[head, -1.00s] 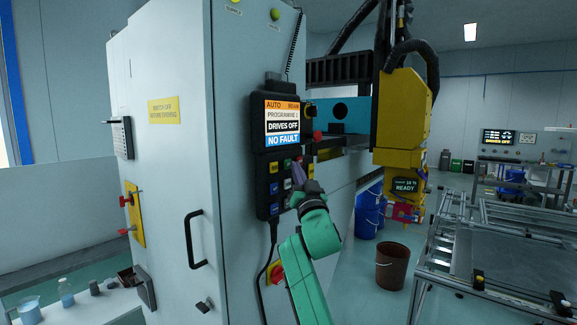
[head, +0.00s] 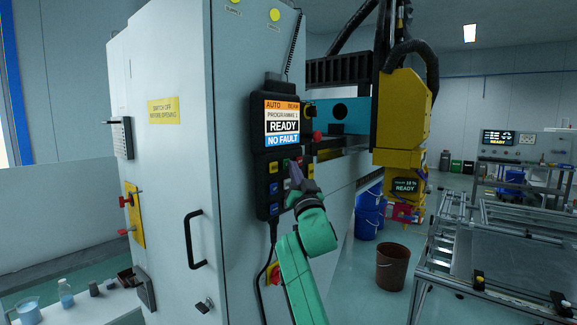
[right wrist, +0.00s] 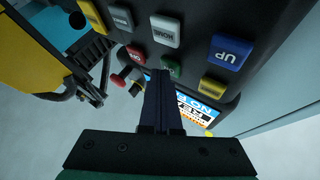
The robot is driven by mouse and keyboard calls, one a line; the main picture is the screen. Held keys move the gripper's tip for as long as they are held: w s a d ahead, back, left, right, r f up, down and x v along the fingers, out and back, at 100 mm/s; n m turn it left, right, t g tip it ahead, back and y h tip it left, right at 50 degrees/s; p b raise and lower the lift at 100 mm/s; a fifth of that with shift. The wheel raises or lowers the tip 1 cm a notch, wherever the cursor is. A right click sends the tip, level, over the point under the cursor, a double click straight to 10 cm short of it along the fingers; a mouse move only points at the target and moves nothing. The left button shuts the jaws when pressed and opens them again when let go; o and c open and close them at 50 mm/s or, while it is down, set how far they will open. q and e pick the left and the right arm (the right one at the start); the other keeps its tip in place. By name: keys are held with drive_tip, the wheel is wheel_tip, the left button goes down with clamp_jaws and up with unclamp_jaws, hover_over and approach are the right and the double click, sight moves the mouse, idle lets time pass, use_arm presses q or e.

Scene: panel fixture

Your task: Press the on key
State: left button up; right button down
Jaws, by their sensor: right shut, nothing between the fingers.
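The black hand-held control panel (head: 259,140) hangs on the cabinet, its screen (head: 283,126) reading READY and NO FAULT. Its keys show upside down in the right wrist view: a green key (right wrist: 173,69), a red key (right wrist: 136,55), a white HOME key (right wrist: 165,31) and a blue UP key (right wrist: 229,51). The label on the green key is too small to read surely. My right gripper (head: 291,167) is shut and empty, its fingertips at the green key; they also show in the right wrist view (right wrist: 163,76). I cannot tell whether they touch. My left gripper is out of view.
The grey cabinet (head: 165,200) with a black handle (head: 194,240) stands left of my arm. A yellow machine head (head: 402,120) hangs to the right, above a brown bucket (head: 391,268). A metal frame table (head: 500,255) stands at the right.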

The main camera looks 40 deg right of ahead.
drive_tip(key=shift+s, duration=0.1)
drive_tip(key=shift+s+d, duration=0.2)
drive_tip(key=shift+s, duration=0.5)
drive_tip(key=s, duration=0.1)
drive_tip(key=s+d, duration=0.1)
drive_tip(key=s, duration=0.1)
drive_tip(key=s+p, duration=0.1)
drive_tip(key=shift+s+d, duration=0.25)
drive_tip(key=shift+s, duration=0.15)
idle(0.5)
